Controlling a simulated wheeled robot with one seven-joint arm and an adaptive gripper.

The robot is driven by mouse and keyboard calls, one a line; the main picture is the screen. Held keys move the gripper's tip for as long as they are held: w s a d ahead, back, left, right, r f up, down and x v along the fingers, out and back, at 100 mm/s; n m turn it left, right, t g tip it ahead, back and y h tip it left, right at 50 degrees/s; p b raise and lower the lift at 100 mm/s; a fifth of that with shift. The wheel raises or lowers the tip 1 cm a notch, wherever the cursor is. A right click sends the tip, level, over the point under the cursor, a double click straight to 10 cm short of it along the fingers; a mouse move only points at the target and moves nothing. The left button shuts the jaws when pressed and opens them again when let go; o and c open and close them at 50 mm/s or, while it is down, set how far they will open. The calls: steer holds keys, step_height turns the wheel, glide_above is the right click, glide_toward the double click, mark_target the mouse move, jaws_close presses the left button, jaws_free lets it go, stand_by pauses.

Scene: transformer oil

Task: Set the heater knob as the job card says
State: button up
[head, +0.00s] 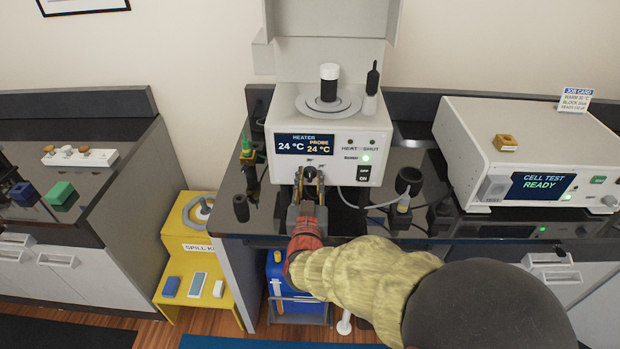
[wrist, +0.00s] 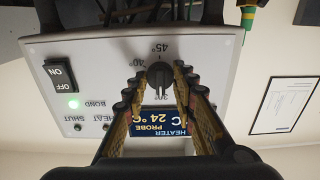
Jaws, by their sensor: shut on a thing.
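The white heater unit (head: 325,140) stands on the bench, and its display (head: 305,145) reads HEATER 24 °C and PROBE 24 °C. The dark heater knob (wrist: 159,76) is on its front below the display, with 30°, 40° and 45° marks around it in the upside-down wrist view. I cannot clearly tell which mark its pointer faces. My gripper (head: 309,183) is shut on the knob, one finger on each side, as the wrist view (wrist: 158,84) also shows. The job card (head: 575,99) stands on the cell tester; its small text starts with WARM, and the number is hard to read.
The ON/OFF switch (head: 363,175) and a lit green BOND light (head: 365,158) are right of the knob. The cell tester (head: 530,150) reads CELL TEST READY. A cable and dark fittings (head: 408,180) lie close to my gripper's right. A yellow spill stand (head: 195,255) is at left.

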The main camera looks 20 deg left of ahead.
steer(key=shift+f, duration=0.15)
steer(key=shift+c, duration=0.2)
steer(key=o, duration=1.2)
steer(key=shift+c, duration=0.2)
steer(key=shift+o, duration=0.2)
steer(key=shift+s, duration=0.1)
steer(key=v, duration=1.1)
steer(key=shift+s, duration=0.4)
